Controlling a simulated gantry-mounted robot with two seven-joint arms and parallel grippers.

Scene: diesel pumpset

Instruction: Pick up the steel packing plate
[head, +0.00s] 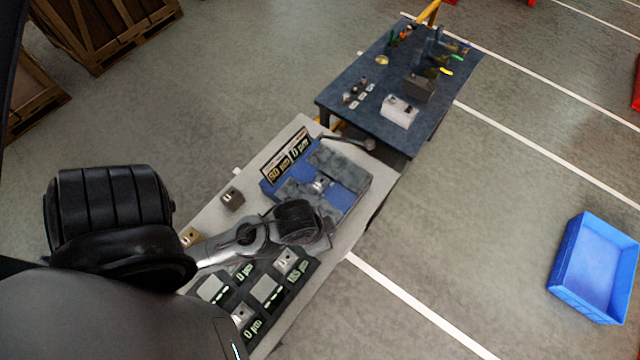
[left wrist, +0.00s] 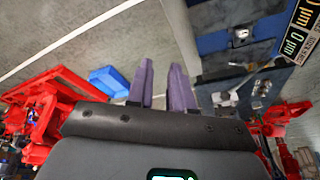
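Several grey metal pieces show in the head view, and I cannot tell for certain which is the steel packing plate. Flat square grey plates (head: 266,290) lie on a black labelled board (head: 302,279) at the near end of the bench. Grey slabs (head: 340,166) lie on a blue fixture (head: 352,182), which also shows in the wrist view (left wrist: 240,42). My left arm reaches over the bench between the two, and its gripper is mostly hidden behind the wrist. In the wrist view my left gripper (left wrist: 162,68) has its fingers apart, with nothing between them. My right gripper is not seen.
The pale bench (head: 217,208) carries small blocks (head: 232,197) at its left and a black sign (head: 287,155). Beyond stands a dark table (head: 350,84) with small parts and a white box (head: 399,110). A blue bin (head: 567,265) stands on open floor at right.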

